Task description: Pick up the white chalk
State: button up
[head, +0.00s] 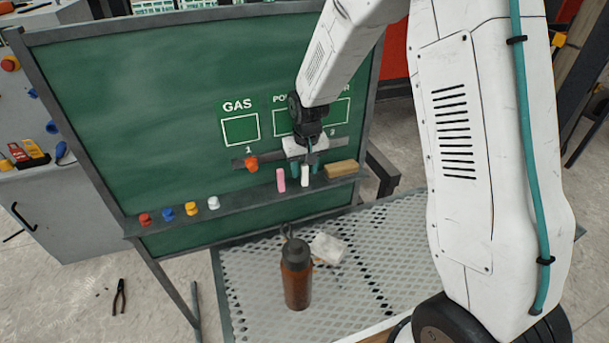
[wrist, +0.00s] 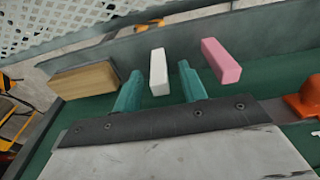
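The white chalk (head: 305,175) is a short stick on the chalk ledge, between the pink chalk (head: 281,180) and the wooden eraser (head: 341,168). In the wrist view the white chalk (wrist: 158,72) lies between the two teal fingers of my gripper (wrist: 160,86), with a gap on each side. My gripper (head: 306,168) is open at the ledge in the head view. In the wrist view the pink chalk (wrist: 221,60) lies just outside the right finger and the eraser (wrist: 84,80) lies off to the left.
The green chalkboard (head: 150,110) stands behind the ledge (head: 245,199). An orange knob (head: 251,163) sits just left of my gripper. Several coloured magnets or knobs, including a white one (head: 213,203), line the ledge's left part. A brown bottle (head: 296,280) and a whitish block (head: 328,248) stand on the mesh table (head: 255,310).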

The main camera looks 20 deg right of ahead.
aim_at(306, 166)
grip_shut()
jog(key=shift+r, duration=0.1)
jog(key=shift+r, duration=0.5)
notch_tip(306, 166, up, 2)
jog(key=shift+r, duration=0.15)
jog(key=shift+s+d+r, duration=0.1)
jog(key=shift+s+r, duration=0.05)
jog(key=shift+s, duration=0.45)
jog(key=s+d+r, duration=0.1)
jog(key=s+d, duration=0.1)
jog(key=s, duration=1.2)
jog(key=shift+s+d+r, duration=0.15)
jog(key=shift+s, duration=0.25)
